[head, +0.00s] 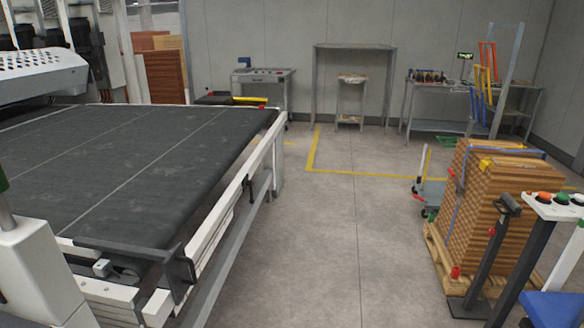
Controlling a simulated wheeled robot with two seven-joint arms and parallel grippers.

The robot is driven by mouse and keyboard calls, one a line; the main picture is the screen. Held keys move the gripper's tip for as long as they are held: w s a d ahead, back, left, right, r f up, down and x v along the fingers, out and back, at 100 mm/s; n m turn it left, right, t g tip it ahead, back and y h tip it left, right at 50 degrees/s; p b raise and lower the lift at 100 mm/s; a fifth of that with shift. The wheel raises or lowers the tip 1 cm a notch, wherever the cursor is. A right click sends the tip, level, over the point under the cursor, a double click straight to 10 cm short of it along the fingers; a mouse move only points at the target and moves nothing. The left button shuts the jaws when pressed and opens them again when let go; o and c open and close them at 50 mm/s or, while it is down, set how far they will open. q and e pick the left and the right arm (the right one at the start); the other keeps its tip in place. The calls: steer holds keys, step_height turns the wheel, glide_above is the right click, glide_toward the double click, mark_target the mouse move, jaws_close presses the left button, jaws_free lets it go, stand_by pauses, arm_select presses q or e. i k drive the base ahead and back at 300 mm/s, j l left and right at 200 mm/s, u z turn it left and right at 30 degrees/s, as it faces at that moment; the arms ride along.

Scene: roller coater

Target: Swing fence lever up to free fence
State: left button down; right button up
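A wide dark conveyor belt (130,150) fills the left half of the head view. A long pale rail (236,187), which looks like the fence, runs along the belt's right side. A small black upright part (251,188) sits on this rail about midway. Another black part (187,270) stands at the rail's near end, beside a dark crossbar (125,248) at the belt's near edge. Either black part may be the fence lever; I cannot tell which, nor its exact position. Neither of my grippers shows in the head view.
A grey floor aisle (330,240) is open right of the belt. A pallet stack of brown boards (490,215), a black-handled post (490,255) and a button panel (555,207) stand at right. Workbenches (264,78) line the back wall.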

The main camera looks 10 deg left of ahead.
mark_target(249, 184)
steer(key=i, duration=2.1)
steer(key=i+u, duration=0.1)
